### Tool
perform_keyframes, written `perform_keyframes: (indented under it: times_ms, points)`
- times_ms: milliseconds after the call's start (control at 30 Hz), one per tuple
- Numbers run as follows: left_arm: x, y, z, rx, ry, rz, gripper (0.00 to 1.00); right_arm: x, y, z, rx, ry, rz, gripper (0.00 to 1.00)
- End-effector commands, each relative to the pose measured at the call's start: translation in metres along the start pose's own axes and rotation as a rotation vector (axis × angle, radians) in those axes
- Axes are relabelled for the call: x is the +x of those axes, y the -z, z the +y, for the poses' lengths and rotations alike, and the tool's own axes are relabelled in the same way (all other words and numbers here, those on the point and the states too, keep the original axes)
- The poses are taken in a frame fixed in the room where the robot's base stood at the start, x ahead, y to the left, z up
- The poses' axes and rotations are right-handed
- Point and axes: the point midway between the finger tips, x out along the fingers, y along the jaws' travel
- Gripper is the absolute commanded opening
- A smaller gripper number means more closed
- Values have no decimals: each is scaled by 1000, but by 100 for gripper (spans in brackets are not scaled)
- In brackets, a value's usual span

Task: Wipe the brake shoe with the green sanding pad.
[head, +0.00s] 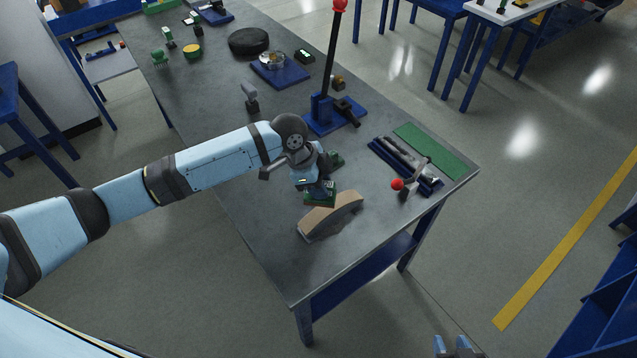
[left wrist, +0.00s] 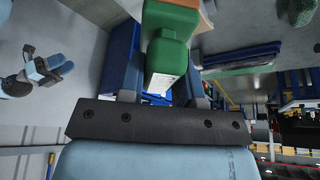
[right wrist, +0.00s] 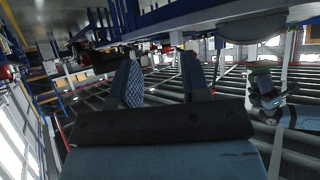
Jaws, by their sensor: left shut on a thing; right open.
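The brake shoe (head: 345,210), a tan curved block, lies on the grey workbench near its front end. My left gripper (head: 319,184) is shut on the green sanding pad (head: 318,200) at the upper-left side of the shoe. In the left wrist view, the fingers hold the narrow part of the green pad (left wrist: 170,55), and its wide end is against or very close to the tan shoe (left wrist: 205,18). I cannot tell if they touch. My right gripper (head: 458,346) is at the bottom edge, off the bench. It is open and empty in the right wrist view (right wrist: 160,68).
A blue tray with tools (head: 380,150), a red ball-ended item (head: 398,184) and a green mat (head: 432,150) lie right of the shoe. A blue press with a tall red-knobbed lever (head: 332,65) stands behind. A black disc (head: 248,41) lies farther back. The bench's front corner is clear.

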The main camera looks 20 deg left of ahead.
Motion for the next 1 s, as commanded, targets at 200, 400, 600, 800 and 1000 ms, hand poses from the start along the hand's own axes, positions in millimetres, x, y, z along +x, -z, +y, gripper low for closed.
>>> perform_keyframes:
  times_ms: [200, 400, 600, 800, 1000]
  points:
    - [-20, 12, -1, -5, 3, 1, 10, -10, 11, 0, 22, -7, -8, 43]
    - [-24, 14, -1, -8, 3, 1, 10, -10, 10, -1, 50, -18, -13, 43]
    - [-23, 14, -2, -8, 4, 1, 10, -8, 6, 0, 49, -19, -19, 43]
    - [-23, 14, -2, -8, 4, 1, 10, -8, 7, 1, 43, -18, -17, 43]
    - [-24, 12, -2, -7, 4, 1, 10, -7, 8, -1, 42, -14, -12, 43]
